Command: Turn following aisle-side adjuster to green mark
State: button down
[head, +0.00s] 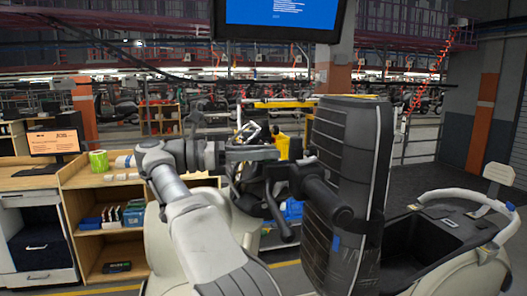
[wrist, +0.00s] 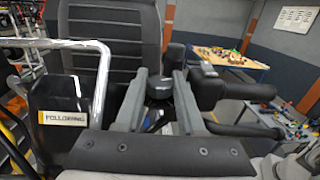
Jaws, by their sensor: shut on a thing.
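My gripper (wrist: 160,78) is shut on a dark round knob (wrist: 160,90), which sits between its two grey fingers in the wrist view. The knob appears to be the adjuster, in front of a black ribbed seat back (wrist: 110,40). A yellow-edged label (wrist: 62,118) reading "FOLLOWING" is on a dark panel at the left, beside a pale curved rail. In the head view my gripper (head: 262,154) reaches right to dark handle-like parts near the tall padded seat back (head: 342,180); its grip is hard to make out there. I cannot see a green mark or the knob's pointer.
A dark padded arm (wrist: 240,90) projects at the right. In the head view, wooden shelves (head: 105,225) stand left and a pale vehicle body (head: 465,270) lies right. Open floor shows behind it.

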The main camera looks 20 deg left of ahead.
jog(key=shift+r, duration=0.15)
jog(key=c, duration=0.5)
grip_release()
notch_tip(320, 180, up, 4)
jog(key=p, duration=0.3)
jog(key=shift+f, duration=0.2)
jog(key=shift+d+r, duration=0.2)
jog(key=shift+r, duration=0.05)
jog(key=shift+w+d+r+b, duration=0.1)
jog(key=shift+d+r+b, duration=1.1)
jog(key=shift+d, duration=0.7)
jog(key=shift+s+d+r+b, duration=0.1)
jog(key=shift+d+r+b, duration=1.1)
jog(key=shift+d, duration=0.7)
jog(key=shift+w+d+r+b, duration=0.1)
jog(key=shift+d+r+b, duration=0.9)
jog(key=shift+d+b, duration=0.65)
jog(key=shift+d, duration=0.2)
